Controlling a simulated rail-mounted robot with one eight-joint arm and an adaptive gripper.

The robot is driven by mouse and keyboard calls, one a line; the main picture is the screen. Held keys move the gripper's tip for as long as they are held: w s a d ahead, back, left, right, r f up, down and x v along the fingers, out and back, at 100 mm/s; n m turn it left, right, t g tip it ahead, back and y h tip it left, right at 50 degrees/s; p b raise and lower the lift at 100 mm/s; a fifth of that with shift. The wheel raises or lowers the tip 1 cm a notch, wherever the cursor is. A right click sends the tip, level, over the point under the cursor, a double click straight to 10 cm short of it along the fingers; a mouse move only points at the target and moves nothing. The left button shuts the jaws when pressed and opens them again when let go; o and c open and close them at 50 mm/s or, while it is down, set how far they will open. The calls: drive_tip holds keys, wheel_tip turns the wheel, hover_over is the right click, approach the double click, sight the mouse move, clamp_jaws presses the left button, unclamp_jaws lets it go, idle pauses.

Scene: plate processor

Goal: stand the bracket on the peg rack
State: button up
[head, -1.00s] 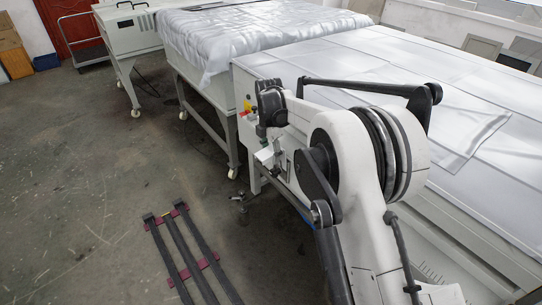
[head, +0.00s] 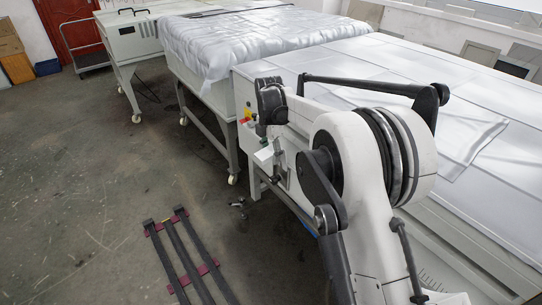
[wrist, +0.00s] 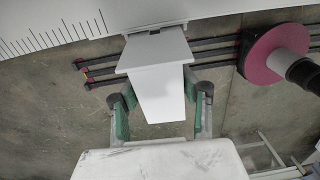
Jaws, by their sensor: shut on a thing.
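In the wrist view the bracket is a plain white piece with a flat, wider top plate (wrist: 157,50) and a tapering face (wrist: 160,98) below it. My gripper (wrist: 158,112) has green-padded fingers on either side of that face and is shut on it. The bracket looks upright in the picture, with floor behind it. I cannot pick out the peg rack with certainty; a row of thin dark marks (wrist: 50,38) runs along a white panel at the wrist view's upper left.
A long white machine (head: 470,240) fills the right of the head view, with a sheet-covered table (head: 235,40) behind it. Dark parallel bars with maroon crosspieces (head: 190,265) lie on the floor. A pink disc (wrist: 275,52) shows in the wrist view.

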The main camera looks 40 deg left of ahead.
sight(271, 150)
drive_tip(key=shift+r+p, duration=0.5)
drive_tip(key=shift+r, duration=1.05)
drive_tip(key=shift+r, duration=0.1)
idle(0.7)
